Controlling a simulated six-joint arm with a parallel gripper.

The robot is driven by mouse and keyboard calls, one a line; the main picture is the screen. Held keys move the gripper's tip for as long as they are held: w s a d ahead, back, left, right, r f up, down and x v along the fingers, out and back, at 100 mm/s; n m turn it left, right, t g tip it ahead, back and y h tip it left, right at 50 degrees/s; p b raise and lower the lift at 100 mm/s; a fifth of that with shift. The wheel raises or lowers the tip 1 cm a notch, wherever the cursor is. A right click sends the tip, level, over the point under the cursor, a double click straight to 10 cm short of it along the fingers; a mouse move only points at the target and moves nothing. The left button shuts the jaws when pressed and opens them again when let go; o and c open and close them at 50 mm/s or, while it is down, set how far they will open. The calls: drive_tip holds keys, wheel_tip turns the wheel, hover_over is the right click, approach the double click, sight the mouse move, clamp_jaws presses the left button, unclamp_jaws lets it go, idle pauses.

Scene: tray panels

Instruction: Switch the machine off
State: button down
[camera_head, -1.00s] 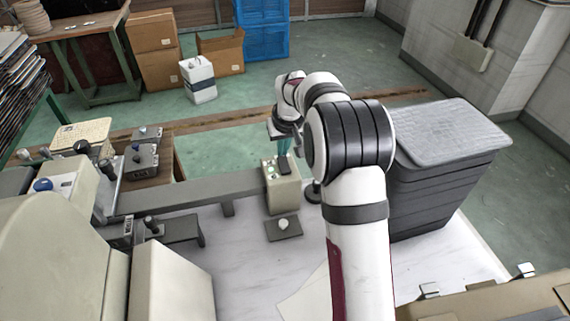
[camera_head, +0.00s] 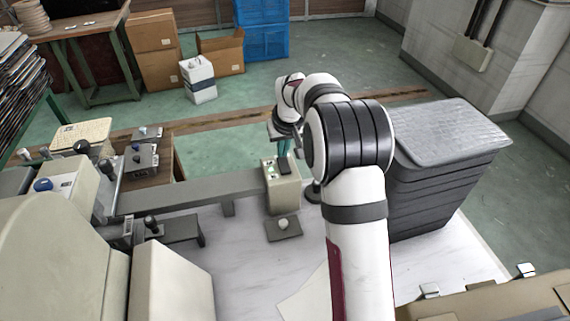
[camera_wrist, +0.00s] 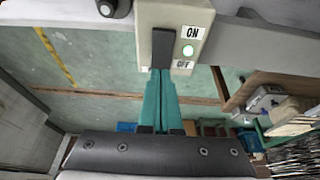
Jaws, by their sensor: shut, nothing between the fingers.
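The machine's control box (camera_head: 283,196) is a cream block at the end of a grey beam. In the wrist view, the box (camera_wrist: 145,18) carries a dark switch piece (camera_wrist: 162,46), an ON label (camera_wrist: 193,32), an OFF label (camera_wrist: 183,65) and a pale green lamp (camera_wrist: 188,50) between them. The dark piece also shows on the box in the head view (camera_head: 285,167). My gripper (camera_wrist: 160,71) has teal fingers, shut and empty, with tips at the OFF end of the dark piece. Contact cannot be told. The gripper (camera_head: 283,153) is partly hidden in the head view.
A tall dark stack (camera_head: 430,190) stands right of my arm. The grey beam (camera_head: 185,192) runs left to cream machinery with knobs. A small plate with a pale knob (camera_head: 284,228) lies before the box. The white tabletop in front is mostly clear.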

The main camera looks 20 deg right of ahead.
sight(283, 160)
drive_tip(key=shift+f, duration=0.55)
drive_tip(key=shift+r, duration=3.5)
drive_tip(key=s+a+r+m+g+y, duration=0.1)
drive_tip(key=s+a+r+m, duration=0.15)
drive_tip(key=s, duration=0.85)
drive_tip(key=s+a+r+m+g, duration=0.1)
drive_tip(key=s+a+r, duration=0.15)
drive_tip(key=s, duration=0.95)
drive_tip(key=s+a+f+m+g, duration=0.1)
drive_tip(key=s+f, duration=0.1)
drive_tip(key=s, duration=0.7)
drive_tip(key=s+a+f+m+g, duration=0.1)
drive_tip(key=s+a+f, duration=0.1)
drive_tip(key=s, duration=0.7)
drive_tip(key=shift+s+a+f+y, duration=0.3)
drive_tip(key=shift+f+y, duration=0.1)
drive_tip(key=shift+f, duration=0.15)
